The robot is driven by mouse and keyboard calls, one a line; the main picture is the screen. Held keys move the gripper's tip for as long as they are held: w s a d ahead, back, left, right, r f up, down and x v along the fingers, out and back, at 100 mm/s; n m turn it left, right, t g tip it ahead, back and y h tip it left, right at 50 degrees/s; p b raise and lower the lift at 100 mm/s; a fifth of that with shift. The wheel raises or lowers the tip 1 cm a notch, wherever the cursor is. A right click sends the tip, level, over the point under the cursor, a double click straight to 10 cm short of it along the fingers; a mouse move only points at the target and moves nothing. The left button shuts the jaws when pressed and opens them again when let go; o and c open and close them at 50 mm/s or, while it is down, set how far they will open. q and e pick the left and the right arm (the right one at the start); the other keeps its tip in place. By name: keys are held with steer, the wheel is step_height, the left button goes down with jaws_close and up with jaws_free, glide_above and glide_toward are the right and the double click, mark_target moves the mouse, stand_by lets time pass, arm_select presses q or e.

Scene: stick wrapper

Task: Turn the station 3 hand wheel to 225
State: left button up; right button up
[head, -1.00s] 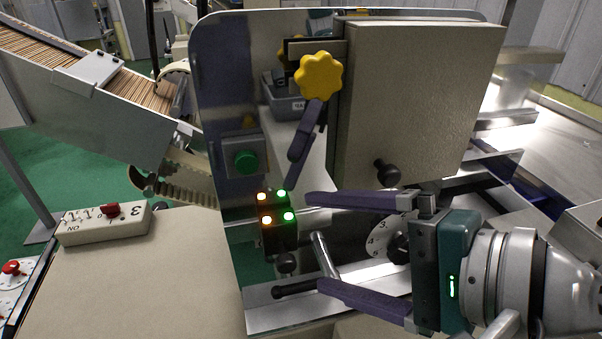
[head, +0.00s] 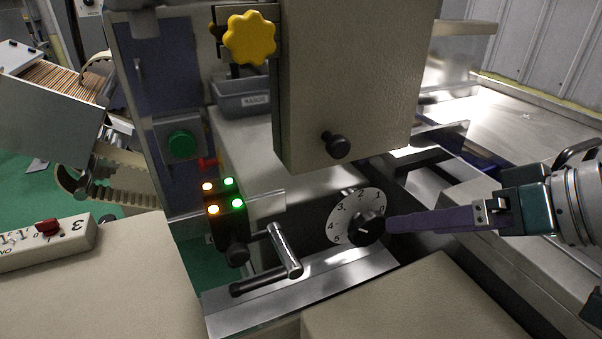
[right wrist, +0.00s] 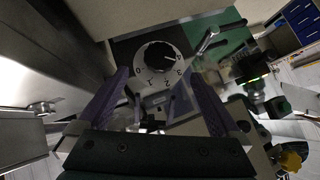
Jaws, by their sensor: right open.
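A round white dial (head: 340,214) with black numerals and a black knob (head: 364,230) at its centre sits low on the machine, below the beige box. No figure 225 can be read on it. A light mark shows on the knob; its exact reading is unclear. My right gripper (head: 389,225) comes in from the right with its purple fingertips close to the knob; contact cannot be told. In the right wrist view, the open fingers (right wrist: 158,78) stand either side of the dial (right wrist: 156,78), with nothing between them. My left gripper is out of view.
A yellow star knob (head: 249,38) and the beige box (head: 345,85) are above the dial. A crank handle (head: 285,250) and lit indicator lamps (head: 222,196) are left of it. A switch box marked 3 (head: 45,240) is at the far left.

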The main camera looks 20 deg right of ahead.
mark_target(372, 231)
steer(key=b+x, duration=0.3)
steer(key=x, duration=0.6)
steer(key=shift+w+a+f, duration=0.15)
steer(key=shift+w+f, duration=0.1)
steer(key=shift+f, duration=0.05)
steer(key=shift+c, duration=0.2)
